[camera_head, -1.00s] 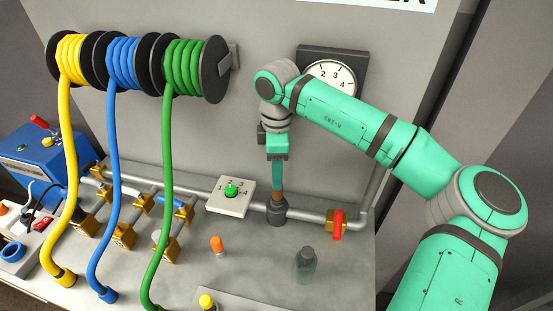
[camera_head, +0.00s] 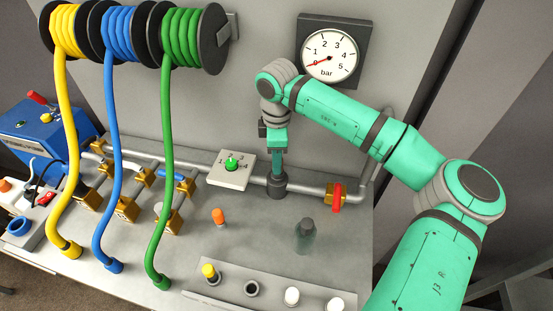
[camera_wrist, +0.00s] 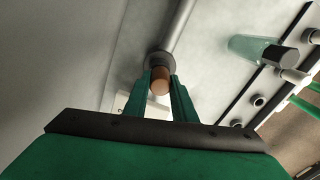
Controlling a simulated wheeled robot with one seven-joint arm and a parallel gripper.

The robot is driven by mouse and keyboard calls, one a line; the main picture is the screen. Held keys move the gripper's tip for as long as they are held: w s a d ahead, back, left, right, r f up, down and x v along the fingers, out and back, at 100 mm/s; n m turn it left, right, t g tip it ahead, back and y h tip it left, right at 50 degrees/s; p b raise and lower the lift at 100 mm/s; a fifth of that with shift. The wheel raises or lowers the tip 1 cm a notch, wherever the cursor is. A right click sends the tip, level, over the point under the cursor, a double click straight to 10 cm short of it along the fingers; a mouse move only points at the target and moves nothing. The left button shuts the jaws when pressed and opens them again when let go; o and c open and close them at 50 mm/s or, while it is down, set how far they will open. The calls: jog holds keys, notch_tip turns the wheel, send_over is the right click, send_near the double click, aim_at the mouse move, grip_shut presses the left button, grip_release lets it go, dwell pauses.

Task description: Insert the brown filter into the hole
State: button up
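My gripper (camera_head: 277,170) points down at the dark grey socket (camera_head: 277,188) on the pipe. In the wrist view its two green fingers (camera_wrist: 161,83) lie on either side of the brown filter (camera_wrist: 160,86) and appear to touch it. The filter's round end faces the wrist camera, and it lines up with the dark socket (camera_wrist: 158,58) just beyond it. In the head view the filter is mostly hidden by the fingers. The hole's opening is hidden, so I cannot tell how deep the filter sits.
A red valve handle (camera_head: 337,196) is right of the socket. A white dial plate (camera_head: 231,169) is left. A dark-capped green bottle (camera_head: 305,236) and an orange peg (camera_head: 218,216) stand in front. A pressure gauge (camera_head: 330,54) hangs behind, its red needle near 0.

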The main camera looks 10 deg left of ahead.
jog(key=shift+w, duration=0.1)
jog(key=shift+c, duration=0.3)
jog(key=shift+r, duration=0.55)
jog(key=shift+r, duration=0.95)
jog(key=shift+r, duration=0.1)
jog(key=shift+r, duration=0.15)
jog(key=shift+a+r, duration=0.1)
jog(key=shift+r, duration=1.65)
